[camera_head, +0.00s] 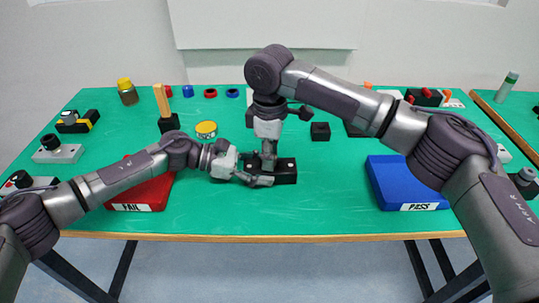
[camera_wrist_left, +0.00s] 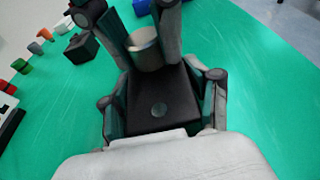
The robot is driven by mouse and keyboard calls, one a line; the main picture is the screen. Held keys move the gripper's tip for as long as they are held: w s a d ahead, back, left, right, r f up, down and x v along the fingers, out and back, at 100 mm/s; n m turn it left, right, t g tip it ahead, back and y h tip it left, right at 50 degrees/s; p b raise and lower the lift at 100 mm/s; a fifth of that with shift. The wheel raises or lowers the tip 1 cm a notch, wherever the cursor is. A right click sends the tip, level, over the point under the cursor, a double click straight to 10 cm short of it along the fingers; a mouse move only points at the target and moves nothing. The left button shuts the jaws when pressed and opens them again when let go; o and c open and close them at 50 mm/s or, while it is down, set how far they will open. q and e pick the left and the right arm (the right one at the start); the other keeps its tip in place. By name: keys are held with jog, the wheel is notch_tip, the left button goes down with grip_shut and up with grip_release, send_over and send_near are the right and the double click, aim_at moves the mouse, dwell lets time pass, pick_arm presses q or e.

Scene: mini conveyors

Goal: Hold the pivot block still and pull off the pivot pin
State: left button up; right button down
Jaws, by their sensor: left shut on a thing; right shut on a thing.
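The black pivot block (camera_head: 286,172) lies on the green table near its front middle. My left gripper (camera_head: 262,180) comes in from the left and is shut on the block. In the left wrist view its fingers stand on both sides of the dark block (camera_wrist_left: 158,108), which has a round grey spot on its face. My right gripper (camera_head: 268,160) points down from above and is shut on the silver pivot pin (camera_wrist_left: 146,50). The pin shows between its fingers at the block's far end. I cannot tell how deep the pin sits. In the head view the pin is hidden.
A red FAIL tray (camera_head: 150,190) lies left, under my left arm. A blue PASS tray (camera_head: 405,185) lies right. A yellow-topped tin (camera_head: 206,129), a black block with a wooden post (camera_head: 163,103) and a small black block (camera_head: 320,131) stand behind. Bare table lies between block and blue tray.

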pick_arm(q)
jog(key=shift+s+f, duration=0.2)
jog(key=shift+f, duration=0.1)
pick_arm(e)
jog(key=shift+r, duration=2.65)
pick_arm(q)
jog(key=o, duration=0.9)
jog(key=shift+w, duration=0.1)
pick_arm(e)
jog(key=shift+w, duration=0.1)
pick_arm(q)
jog(key=shift+o, duration=0.2)
jog(key=shift+d+r, duration=0.1)
pick_arm(e)
jog(key=shift+d, duration=0.1)
pick_arm(q)
jog(key=shift+r, duration=0.1)
jog(key=v, duration=1.2)
jog(key=shift+w, duration=0.1)
pick_arm(e)
jog(key=shift+f, duration=0.1)
